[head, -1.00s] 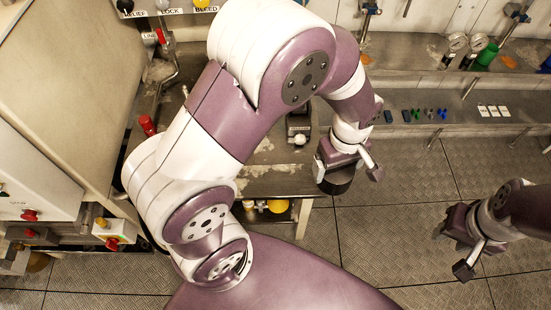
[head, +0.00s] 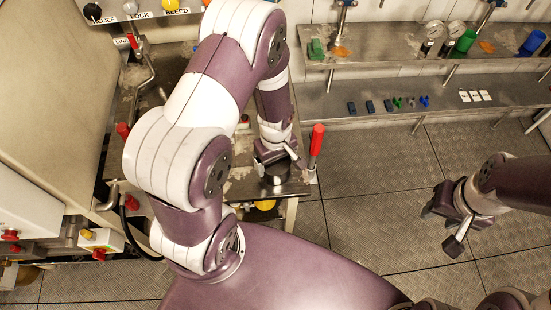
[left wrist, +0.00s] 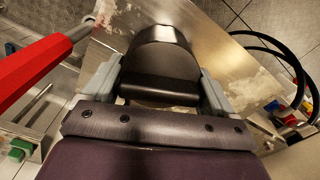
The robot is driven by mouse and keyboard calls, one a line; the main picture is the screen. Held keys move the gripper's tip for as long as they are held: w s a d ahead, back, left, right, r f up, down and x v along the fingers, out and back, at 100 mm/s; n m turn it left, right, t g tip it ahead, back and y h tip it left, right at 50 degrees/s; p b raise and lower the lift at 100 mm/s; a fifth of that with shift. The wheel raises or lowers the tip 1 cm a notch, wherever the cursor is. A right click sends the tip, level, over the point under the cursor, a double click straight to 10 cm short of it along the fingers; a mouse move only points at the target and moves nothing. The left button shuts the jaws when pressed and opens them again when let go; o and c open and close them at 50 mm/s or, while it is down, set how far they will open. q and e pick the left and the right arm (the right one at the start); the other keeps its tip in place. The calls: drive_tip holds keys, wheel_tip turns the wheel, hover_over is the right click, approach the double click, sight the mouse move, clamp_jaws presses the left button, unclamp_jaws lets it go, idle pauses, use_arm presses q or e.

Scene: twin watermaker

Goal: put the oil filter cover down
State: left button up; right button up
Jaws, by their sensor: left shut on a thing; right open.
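The oil filter cover is a dark round cap (left wrist: 160,60), held between the two grey fingers in the left wrist view. In the head view the cover (head: 278,174) hangs from my left gripper (head: 277,163), over the front right part of the metal bench (head: 240,185). My left gripper is shut on the cover. I cannot tell whether the cover touches the bench top. My right gripper (head: 440,228) is open and empty above the floor at the right.
A lever with a red handle (head: 316,140) stands close to the right of my left gripper and also shows in the left wrist view (left wrist: 40,72). Black hoses (left wrist: 285,50) lie at the right there. A back shelf (head: 385,100) holds small parts and white cards.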

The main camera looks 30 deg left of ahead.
use_arm(q)
drive_tip(key=shift+f, duration=0.1)
drive_tip(key=o, duration=1.1)
drive_tip(key=shift+c, duration=0.2)
drive_tip(key=shift+w+r, duration=0.1)
drive_tip(key=shift+r, duration=0.25)
wheel_tip(320, 180, up, 11)
drive_tip(key=s+d+r+m+t, duration=0.1)
drive_tip(key=s+r+m, duration=0.4)
drive_tip(key=m, duration=0.6)
drive_tip(key=shift+d+f, duration=0.1)
